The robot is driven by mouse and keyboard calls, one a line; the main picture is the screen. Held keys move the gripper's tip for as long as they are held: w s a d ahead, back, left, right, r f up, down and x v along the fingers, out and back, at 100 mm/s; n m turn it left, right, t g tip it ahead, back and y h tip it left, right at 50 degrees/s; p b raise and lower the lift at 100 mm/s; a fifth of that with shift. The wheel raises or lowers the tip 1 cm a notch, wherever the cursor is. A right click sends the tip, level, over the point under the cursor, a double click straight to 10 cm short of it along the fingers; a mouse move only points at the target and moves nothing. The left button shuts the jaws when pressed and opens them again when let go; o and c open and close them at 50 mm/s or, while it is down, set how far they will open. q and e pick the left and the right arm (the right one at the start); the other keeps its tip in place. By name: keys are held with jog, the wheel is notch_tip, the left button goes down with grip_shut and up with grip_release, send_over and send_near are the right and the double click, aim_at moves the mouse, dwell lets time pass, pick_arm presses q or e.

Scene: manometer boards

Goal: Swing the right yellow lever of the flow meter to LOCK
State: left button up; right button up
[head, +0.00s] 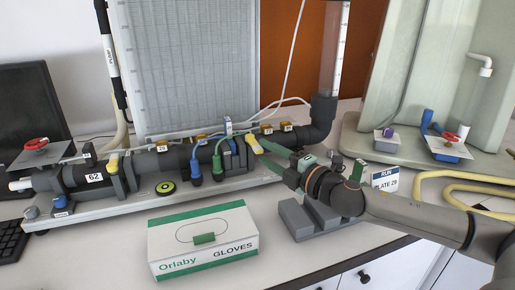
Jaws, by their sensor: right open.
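The flow meter is a black pipe assembly (175,160) on a long grey base. Its right yellow lever (254,144) shows at the right part of the pipe, beside the blue and green hoses. A second yellow lever (113,161) stands at the left, near the "62" label. My right gripper (263,151) is open, with its green fingers pointing left and their tips close to the right yellow lever. I cannot tell whether they touch it. No LOCK marking is readable. My left gripper is out of view.
A gloves box (203,240) stands in front of the flow meter. A grey grooved block (305,220) lies below my right arm, and a "RUN PLATE 2B" sign (385,179) stands behind it. A yellow hose (455,183) lies at the right. A yellow-black disc (165,187) lies on the base.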

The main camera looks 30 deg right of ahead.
aim_at(254, 146)
jog(key=shift+w+a+r+p, duration=0.1)
jog(key=shift+w+p, duration=0.05)
jog(key=shift+w, duration=0.25)
jog(key=shift+w+a+r+p, duration=0.1)
jog(key=shift+w+p, duration=0.05)
jog(key=shift+w, duration=0.25)
jog(key=shift+w+a+f+p, duration=0.1)
jog(key=shift+w+p, duration=0.1)
jog(key=shift+w, duration=0.3)
jog(key=shift+w+a+f+p, duration=0.1)
jog(key=shift+w+p, duration=0.05)
jog(key=shift+w, duration=0.35)
jog(key=shift+c, duration=0.3)
grip_shut()
